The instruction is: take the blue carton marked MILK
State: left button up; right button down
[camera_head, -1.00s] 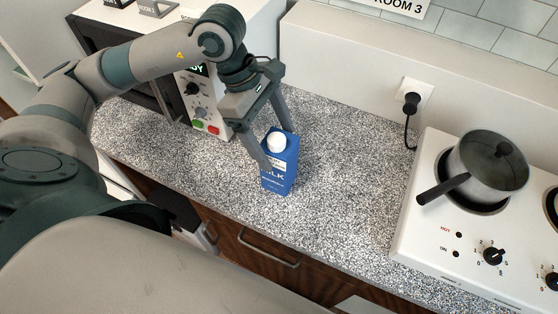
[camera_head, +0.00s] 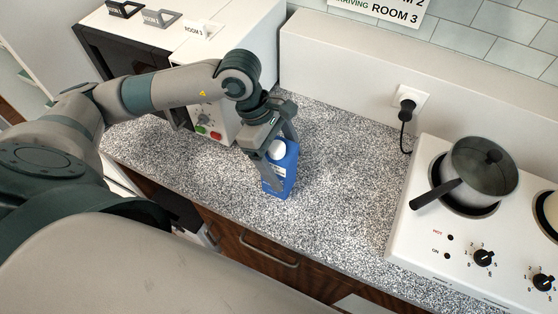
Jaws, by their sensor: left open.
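The blue carton (camera_head: 286,176) with a white cap stands upright on the speckled counter, left of the hob. Its printed front is partly hidden by a finger of my left gripper (camera_head: 279,161). My left gripper reaches down over the carton from above and is open, one finger in front of it and the other at its far side. I cannot tell whether the fingers touch it. My right gripper is not in view.
A white microwave (camera_head: 232,75) stands close behind the left arm. A white hob (camera_head: 418,235) with a lidded pot (camera_head: 482,168) is at the right, the pot's handle pointing left. A plugged-in socket (camera_head: 409,103) is on the wall. The counter between carton and hob is clear.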

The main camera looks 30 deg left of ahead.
pick_arm(q)
jog(key=shift+r, duration=0.1)
jog(key=c, duration=1.7)
jog(key=shift+w+r, duration=0.1)
